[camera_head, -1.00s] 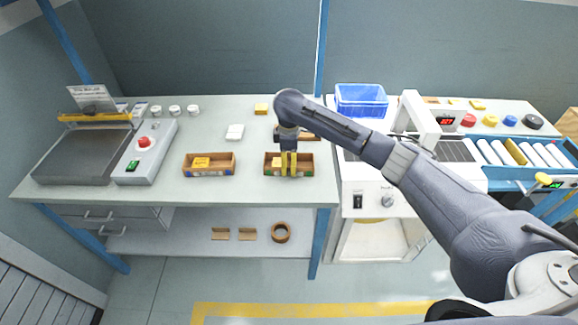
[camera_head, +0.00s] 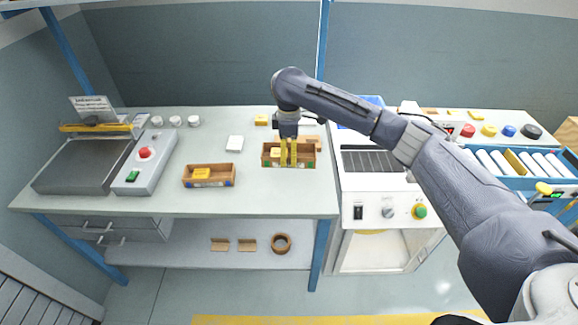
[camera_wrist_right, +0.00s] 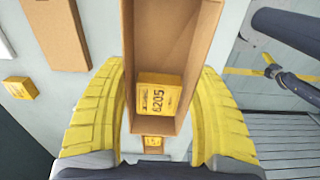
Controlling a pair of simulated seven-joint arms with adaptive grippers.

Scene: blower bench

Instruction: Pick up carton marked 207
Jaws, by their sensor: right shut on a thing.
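An open brown carton (camera_head: 268,161) is at my right gripper (camera_head: 288,160), over the right part of the grey-green bench. The two yellow fingers of the right gripper (camera_wrist_right: 162,115) are shut on its opposite sides, as the right wrist view shows. In that view the carton (camera_wrist_right: 180,35) holds a yellow box (camera_wrist_right: 158,97) that reads 6205. A small yellow label (camera_wrist_right: 152,143) on its end is too small to read, so I cannot confirm 207. A second brown carton (camera_head: 222,180) with a yellow box stands to the left on the bench. My left gripper is out of view.
A brown piece (camera_head: 313,142) lies just behind the held carton. A white block (camera_head: 235,143) and a small yellow box (camera_head: 261,120) lie further back. A grey console with a red button (camera_head: 145,153) is at left, a white machine (camera_head: 375,212) at right.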

